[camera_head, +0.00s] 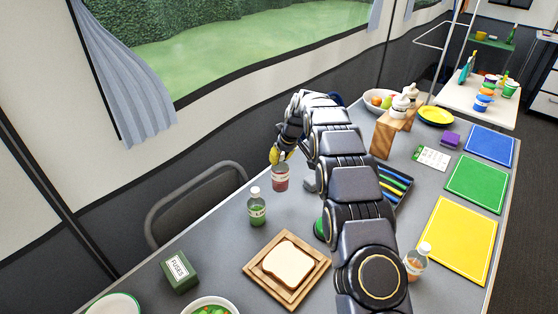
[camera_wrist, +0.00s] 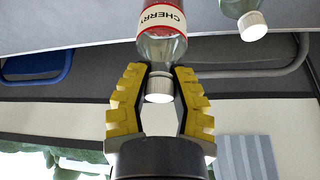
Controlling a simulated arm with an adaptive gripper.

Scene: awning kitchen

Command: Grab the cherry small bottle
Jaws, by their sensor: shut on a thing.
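The cherry small bottle (camera_head: 281,182) is clear with a red label band and a white cap. It is upright near the window-side edge of the grey table (camera_head: 220,238). In the wrist view it shows inverted, with "CHERRY" on its label (camera_wrist: 163,18). My gripper (camera_head: 279,158) is at the bottle's top. In the wrist view its yellow fingers (camera_wrist: 161,78) are shut around the neck and cap. The bottle's base is cut off in the wrist view, and I cannot tell whether it touches the table.
A green small bottle (camera_head: 257,208) stands close by to the left. Toast on a wooden board (camera_head: 253,268), a green FUSES box (camera_head: 179,272) and an orange-toned bottle (camera_head: 416,262) are nearer. A chair (camera_head: 200,193) is at the window-side edge. My arm hides the table's middle.

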